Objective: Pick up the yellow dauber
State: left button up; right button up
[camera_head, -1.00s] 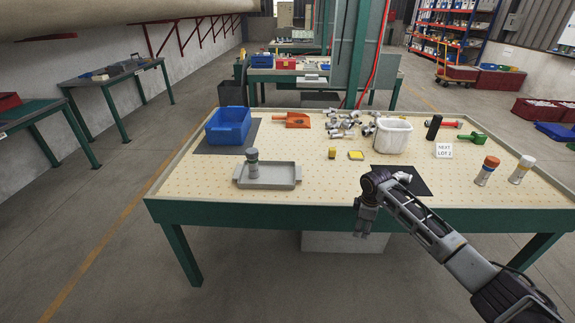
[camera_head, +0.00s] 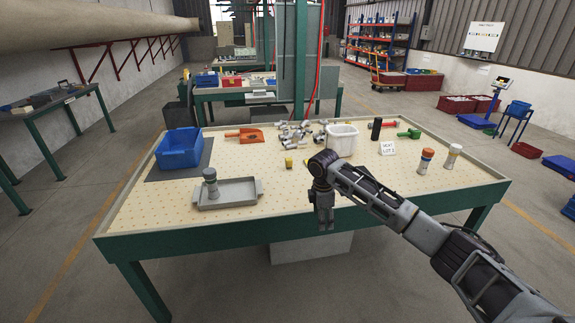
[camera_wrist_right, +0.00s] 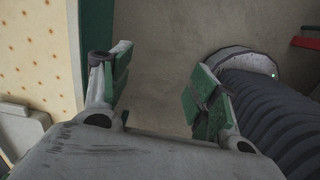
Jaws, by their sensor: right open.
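Two upright bottles that look like daubers stand at the right end of the pegboard table (camera_head: 130,215). One has an orange top (camera_head: 425,161); the one to its right has a pale, yellowish top and looks like the yellow dauber (camera_head: 452,157). My right gripper (camera_head: 325,226) points down in front of the table's front edge, well left of and nearer than both bottles. In the right wrist view its fingers (camera_wrist_right: 157,85) are apart and empty, with floor between them. My left gripper is not in view.
A grey tray (camera_head: 240,186) holding a grey part and a blue bin (camera_head: 180,150) sit at the left. A small yellow item (camera_head: 289,162), metal castings (camera_head: 297,132), a white tub (camera_head: 342,140) and a sign (camera_head: 387,148) sit farther back. My arm crosses the front right.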

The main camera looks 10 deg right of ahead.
aim_at(289, 161)
jog(key=i, duration=1.85)
